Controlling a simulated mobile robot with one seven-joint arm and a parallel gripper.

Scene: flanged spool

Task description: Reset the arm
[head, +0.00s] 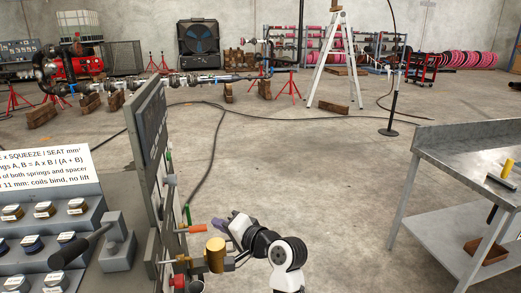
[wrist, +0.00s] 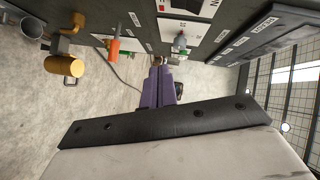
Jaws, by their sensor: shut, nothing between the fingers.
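My gripper (head: 230,218), with purple fingers, is at the lower middle of the head view, just right of the grey upright panel (head: 150,135). In the wrist view the purple fingers (wrist: 158,72) lie together, shut and empty. The fingertips point toward the panel's fittings; whether they touch anything there I cannot tell. An orange handle (head: 193,228) sticks out from the panel near the fingers, and it also shows in the wrist view (wrist: 115,48). A brass cylinder (head: 215,254) stands below the fingers in the head view.
A stepped grey rack of labelled parts (head: 45,235) with a black-handled lever (head: 92,244) fills the lower left. A steel workbench (head: 465,150) stands at the right. Concrete floor between is clear except for a cable (head: 213,150). A stepladder (head: 330,60) stands farther back.

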